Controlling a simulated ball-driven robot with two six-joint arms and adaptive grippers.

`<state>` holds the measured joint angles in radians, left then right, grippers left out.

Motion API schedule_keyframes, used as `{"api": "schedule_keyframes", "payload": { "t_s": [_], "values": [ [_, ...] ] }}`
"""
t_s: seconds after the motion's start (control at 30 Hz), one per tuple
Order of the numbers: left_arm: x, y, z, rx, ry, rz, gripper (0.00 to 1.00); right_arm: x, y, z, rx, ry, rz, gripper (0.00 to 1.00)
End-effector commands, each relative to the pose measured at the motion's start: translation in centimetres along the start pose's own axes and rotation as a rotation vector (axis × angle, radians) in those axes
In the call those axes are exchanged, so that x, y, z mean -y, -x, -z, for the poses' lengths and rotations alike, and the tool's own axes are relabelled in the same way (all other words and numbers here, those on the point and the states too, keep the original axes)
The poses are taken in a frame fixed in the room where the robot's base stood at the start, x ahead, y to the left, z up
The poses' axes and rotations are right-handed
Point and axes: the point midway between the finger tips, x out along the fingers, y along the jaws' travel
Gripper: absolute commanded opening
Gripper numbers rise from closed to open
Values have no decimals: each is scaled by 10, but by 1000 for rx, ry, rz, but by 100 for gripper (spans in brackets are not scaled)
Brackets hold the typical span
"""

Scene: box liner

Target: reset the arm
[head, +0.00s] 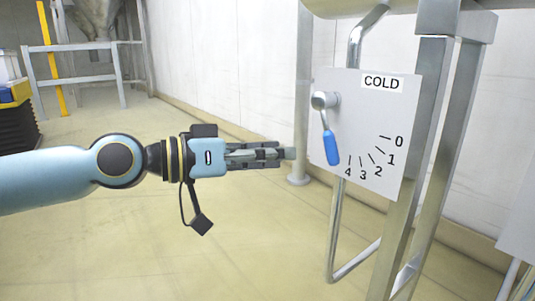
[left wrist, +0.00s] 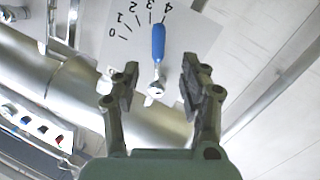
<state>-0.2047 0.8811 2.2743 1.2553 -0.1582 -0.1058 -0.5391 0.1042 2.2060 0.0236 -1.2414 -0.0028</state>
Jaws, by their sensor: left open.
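A white panel (head: 388,115) marked COLD carries a dial with marks from 0 to 4. A metal lever with a blue handle (head: 331,148) is mounted on it, and the handle points down, just left of the 4 mark. My left gripper (head: 287,153) is left of the panel, apart from the handle, and points toward it. In the left wrist view my left gripper (left wrist: 158,84) is open and empty. The blue handle (left wrist: 158,42) shows beyond the gap between its fingers, near the 4 mark. My right gripper is not in view.
A metal post frame (head: 407,190) with bent pipes stands around the panel. A vertical pipe (head: 303,90) rises behind it. The floor (head: 150,245) below my left arm is clear. A dark stack with a yellow and blue top (head: 14,94) is at the far left.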

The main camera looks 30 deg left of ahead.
Motion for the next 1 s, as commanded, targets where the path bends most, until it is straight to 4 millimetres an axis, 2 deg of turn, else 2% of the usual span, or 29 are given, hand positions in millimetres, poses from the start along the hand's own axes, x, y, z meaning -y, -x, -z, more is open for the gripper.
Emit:
{"api": "schedule_keyframes", "payload": {
  "t_s": [0.23, 0.77, 0.87, 0.93, 0.97, 1.0],
  "values": [
    [-2, 9, 0, 0, 1, -6, 44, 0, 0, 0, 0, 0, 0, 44],
    [-1, 9, -1, 1, 3, -4, 44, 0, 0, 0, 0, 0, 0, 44],
    [-2, 13, -12, -6, 52, 11, 44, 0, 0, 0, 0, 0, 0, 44],
    [-1, 17, -28, -26, 111, 41, 44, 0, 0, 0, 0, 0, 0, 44],
    [0, 20, -39, -25, 126, 61, 44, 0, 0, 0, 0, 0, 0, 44],
    [-1, 23, -60, -3, 138, 91, 44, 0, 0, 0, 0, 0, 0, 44]
  ]
}}
